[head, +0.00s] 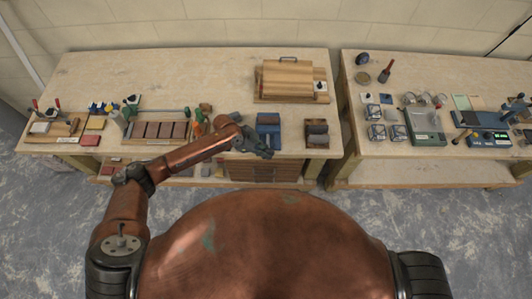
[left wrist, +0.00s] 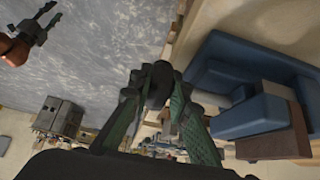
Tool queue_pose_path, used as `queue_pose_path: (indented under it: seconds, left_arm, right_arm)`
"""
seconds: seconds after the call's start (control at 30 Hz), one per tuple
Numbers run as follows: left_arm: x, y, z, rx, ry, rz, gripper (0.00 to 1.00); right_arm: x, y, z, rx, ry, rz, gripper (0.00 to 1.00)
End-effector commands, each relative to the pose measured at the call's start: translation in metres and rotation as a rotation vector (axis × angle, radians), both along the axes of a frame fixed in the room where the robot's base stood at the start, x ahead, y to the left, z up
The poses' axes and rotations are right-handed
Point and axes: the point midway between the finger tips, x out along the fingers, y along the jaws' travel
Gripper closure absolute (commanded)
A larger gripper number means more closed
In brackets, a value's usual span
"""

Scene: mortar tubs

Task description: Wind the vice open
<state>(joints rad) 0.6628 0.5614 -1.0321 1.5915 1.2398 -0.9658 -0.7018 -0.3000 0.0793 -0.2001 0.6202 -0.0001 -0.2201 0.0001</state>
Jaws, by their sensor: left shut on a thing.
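The blue vice (head: 268,121) stands near the front edge of the left bench. In the left wrist view the vice (left wrist: 232,82) fills the right side, with a brown block (left wrist: 278,143) at its jaws. My left gripper (head: 268,154) is at the front of the vice, beyond the bench edge. In the left wrist view its green fingers (left wrist: 160,88) are closed on a small dark part, seemingly the vice's handle; the fingers hide most of it. My right gripper (left wrist: 50,15) shows small at the top left of the left wrist view, over the floor, its fingers apart and empty.
A second dark block-like tool (head: 317,132) stands right of the vice. A wooden board stack (head: 290,78) lies behind. Screwdrivers, clamps and a row of brown blocks (head: 158,130) lie left. A gap separates the right bench (head: 400,75).

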Motion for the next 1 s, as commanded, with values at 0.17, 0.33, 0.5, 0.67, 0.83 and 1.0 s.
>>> queue_pose_path:
  seconds: [0.17, 0.33, 0.5, 0.67, 0.83, 1.0]
  left_arm:
    - [0.003, 0.000, 0.002, -0.003, -0.007, 0.002, 1.00]
    - [0.004, 0.000, 0.002, -0.002, -0.008, 0.003, 0.81]
    - [0.003, 0.000, 0.002, -0.001, -0.006, 0.002, 0.70]
    - [0.002, 0.000, 0.001, -0.001, -0.004, 0.002, 0.66]
    - [0.001, 0.000, 0.001, -0.001, -0.002, 0.001, 0.66]
    - [0.002, 0.009, 0.013, 0.000, -0.003, 0.001, 0.66]
  right_arm:
    - [0.000, 0.000, 0.000, 0.000, 0.000, 0.000, 0.66]
    - [0.000, 0.000, 0.000, 0.000, 0.000, 0.000, 0.66]
    - [0.000, 0.000, 0.000, 0.000, 0.000, 0.000, 0.66]
    - [0.000, 0.000, 0.000, 0.000, 0.000, 0.000, 0.66]
    - [0.000, -0.003, 0.000, -0.002, 0.001, 0.002, 0.66]
    - [0.000, -0.002, 0.000, -0.002, 0.000, 0.001, 0.66]
